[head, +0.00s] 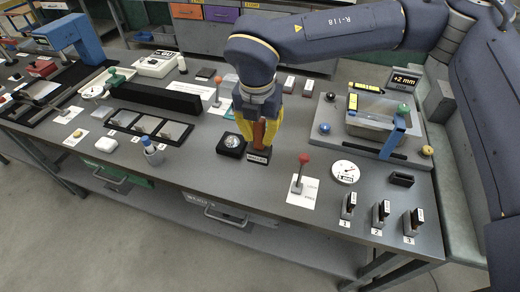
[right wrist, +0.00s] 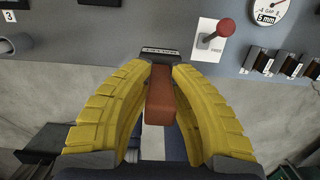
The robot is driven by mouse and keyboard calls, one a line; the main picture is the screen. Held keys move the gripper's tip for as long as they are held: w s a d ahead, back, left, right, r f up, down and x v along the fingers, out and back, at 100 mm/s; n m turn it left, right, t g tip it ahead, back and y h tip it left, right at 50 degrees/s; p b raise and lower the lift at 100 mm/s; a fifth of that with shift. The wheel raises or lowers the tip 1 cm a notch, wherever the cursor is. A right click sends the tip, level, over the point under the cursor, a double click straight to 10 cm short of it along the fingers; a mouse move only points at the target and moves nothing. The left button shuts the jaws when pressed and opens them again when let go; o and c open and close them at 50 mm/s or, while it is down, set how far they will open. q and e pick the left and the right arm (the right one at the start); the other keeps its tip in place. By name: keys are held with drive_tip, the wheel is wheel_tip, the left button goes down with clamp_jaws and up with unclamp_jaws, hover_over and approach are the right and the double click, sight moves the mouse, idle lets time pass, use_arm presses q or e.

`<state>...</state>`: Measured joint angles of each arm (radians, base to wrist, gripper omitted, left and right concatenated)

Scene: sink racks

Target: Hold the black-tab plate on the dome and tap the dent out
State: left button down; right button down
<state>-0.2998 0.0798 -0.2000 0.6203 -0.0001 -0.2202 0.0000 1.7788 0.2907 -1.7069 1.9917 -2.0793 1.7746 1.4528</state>
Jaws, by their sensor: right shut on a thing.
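My right gripper (head: 259,137) has yellow fingers closed on a reddish-brown block-like piece, which also shows between the fingers in the right wrist view (right wrist: 160,95). A small black labelled stand (head: 258,156) is on the bench right at the fingertips; I cannot tell whether the brown piece touches it. Left of the gripper, a shiny round thing (head: 231,142), possibly the dome, is in a black square block. I cannot pick out the black-tab plate for certain; several flat panels lie in a black tray (head: 147,126). My left gripper is not in view.
A red-knobbed lever (head: 303,160) and a white dial (head: 345,171) stand to the right. Black-labelled pieces (head: 381,213) are at the front right. A framed basin fixture (head: 375,115) is behind them. A long black bar (head: 155,98) lies left.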

drive_tip(key=shift+r, duration=3.2)
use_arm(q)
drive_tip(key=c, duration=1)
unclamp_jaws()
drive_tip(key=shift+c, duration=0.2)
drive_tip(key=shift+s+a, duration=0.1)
